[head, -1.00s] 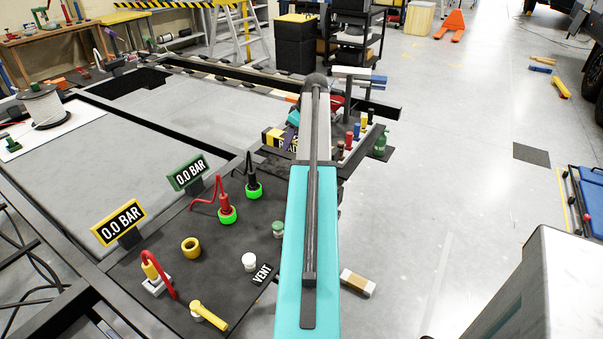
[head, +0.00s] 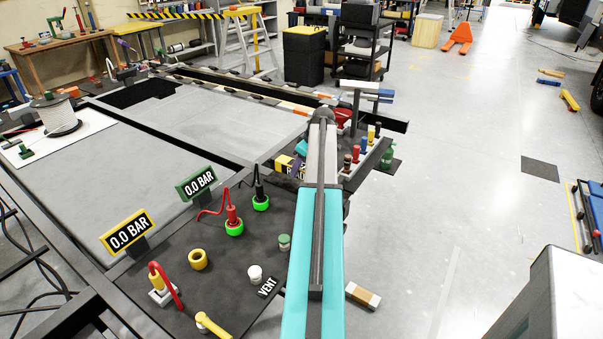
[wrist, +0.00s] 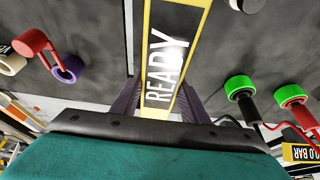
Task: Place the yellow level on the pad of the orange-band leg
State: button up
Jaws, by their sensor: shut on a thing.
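The yellow level (head: 284,164) is a yellow block with a black face, partly hidden behind my arm in the head view. In the wrist view the level (wrist: 165,60) has yellow edges and a black face reading READY. It sits between the purple fingers of my gripper (wrist: 160,100), which is shut on it. The level appears raised above the dark plate beneath. In the head view my gripper is mostly hidden by my turquoise arm. I cannot clearly pick out the orange-band leg or its pad in either view.
A dark panel (head: 190,268) with red, black, yellow and white fittings lies left of my arm. Green (head: 196,184) and yellow (head: 127,232) 0.0 BAR displays stand on its far side. Several coloured knobs (head: 361,147) stand right of my arm.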

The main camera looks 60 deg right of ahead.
aim_at(299, 175)
dwell(0.3)
jog(key=shift+f+p, duration=0.4)
jog(key=shift+f, duration=1.45)
jog(key=shift+f, duration=0.1)
jog(key=o, duration=1.3)
jog(key=shift+b+v, duration=1.25)
jog(key=shift+v, duration=4.85)
